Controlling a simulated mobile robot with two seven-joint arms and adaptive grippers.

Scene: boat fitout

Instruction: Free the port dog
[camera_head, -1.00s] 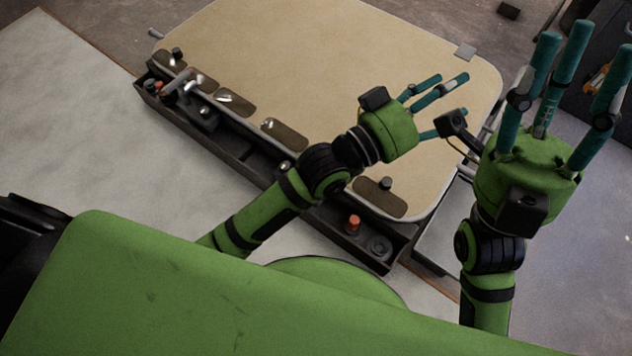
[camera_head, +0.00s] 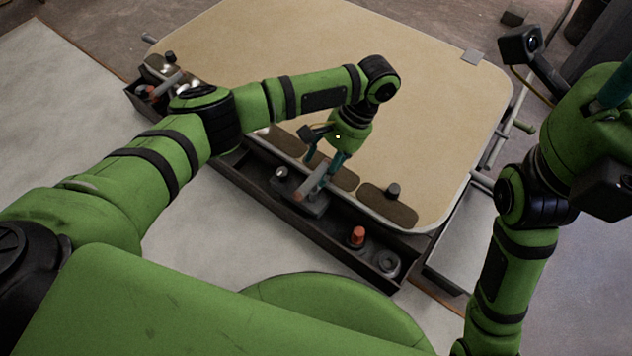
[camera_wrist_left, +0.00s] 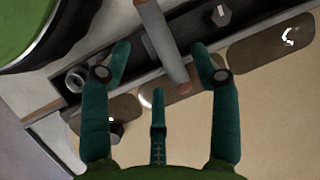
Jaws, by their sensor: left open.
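A dog (camera_head: 302,196), a grey bar handle with a reddish-brown end on a dark block, sits in the trough along the near edge of the beige hatch panel (camera_head: 430,100). Its bar (camera_wrist_left: 163,45) also crosses the top of the left wrist view. My left gripper (camera_head: 330,172) reaches down over it, open, with fingers on both sides of the bar; contact cannot be told. Which one is port is not marked. My right gripper (camera_head: 612,95) is at the right edge, its fingers mostly cut off.
The dark trough (camera_head: 250,183) holds a red-orange knob (camera_head: 357,236) and a round grey fitting (camera_head: 387,262) at its right end. The panel's middle is clear.

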